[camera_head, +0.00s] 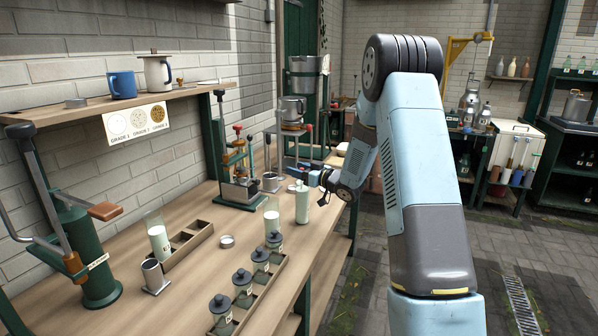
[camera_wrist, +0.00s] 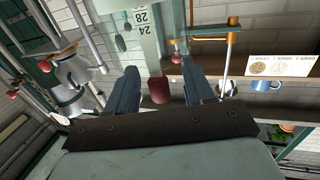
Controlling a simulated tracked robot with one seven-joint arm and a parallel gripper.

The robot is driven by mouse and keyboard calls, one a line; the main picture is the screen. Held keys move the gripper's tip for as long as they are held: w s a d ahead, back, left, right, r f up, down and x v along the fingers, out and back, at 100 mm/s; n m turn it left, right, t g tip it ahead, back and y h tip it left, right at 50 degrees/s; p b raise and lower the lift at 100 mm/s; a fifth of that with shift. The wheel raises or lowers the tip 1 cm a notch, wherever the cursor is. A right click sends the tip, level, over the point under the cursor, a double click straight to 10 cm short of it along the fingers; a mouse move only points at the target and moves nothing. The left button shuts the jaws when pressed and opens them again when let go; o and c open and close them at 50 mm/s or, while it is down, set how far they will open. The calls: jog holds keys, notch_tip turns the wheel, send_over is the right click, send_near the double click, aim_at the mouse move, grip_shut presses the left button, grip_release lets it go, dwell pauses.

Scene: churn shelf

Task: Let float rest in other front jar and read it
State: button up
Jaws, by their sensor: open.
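The float's pale stem (camera_wrist: 141,22) shows in the wrist view, with 24 and 28 readable. A dark red tip (camera_wrist: 158,89) lies in line with it, between my gripper's (camera_wrist: 160,92) fingers. The fingers are apart, with a gap on each side of the tip. In the head view my gripper (camera_head: 325,187) is just right of and above a front jar (camera_head: 302,206) of pale liquid. The float is too small to make out there. The other front jar (camera_head: 271,220) stands to the left, with pale liquid and a clear upper part.
Several dark-lidded jars stand in a wooden rack (camera_head: 262,292) at the front. Another jar (camera_head: 158,240) stands by a divided tray (camera_head: 190,243). A metal cup (camera_head: 154,275) and small lid (camera_head: 227,241) are nearby. A green press (camera_head: 240,185) stands behind.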

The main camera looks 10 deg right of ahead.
jog(key=v, duration=1.4)
notch_tip(320, 180, up, 8)
jog(key=m+h, duration=0.2)
jog(key=h, duration=0.5)
jog(key=s+r+m+g+h, duration=0.25)
jog(key=s+r+h, duration=0.35)
jog(key=s, duration=0.4)
jog(key=s+a+m+g+y, duration=0.1)
jog(key=s+a+g, duration=0.2)
jog(key=s, duration=1.1)
jog(key=s+a+m+g+y, duration=0.1)
jog(key=s+a+m+g, duration=0.1)
jog(key=s, duration=1.3)
jog(key=a+g, duration=0.1)
jog(key=a, duration=0.1)
jog(key=shift+a+r, duration=0.25)
jog(key=shift+a, duration=0.1)
jog(key=shift+c, duration=0.3)
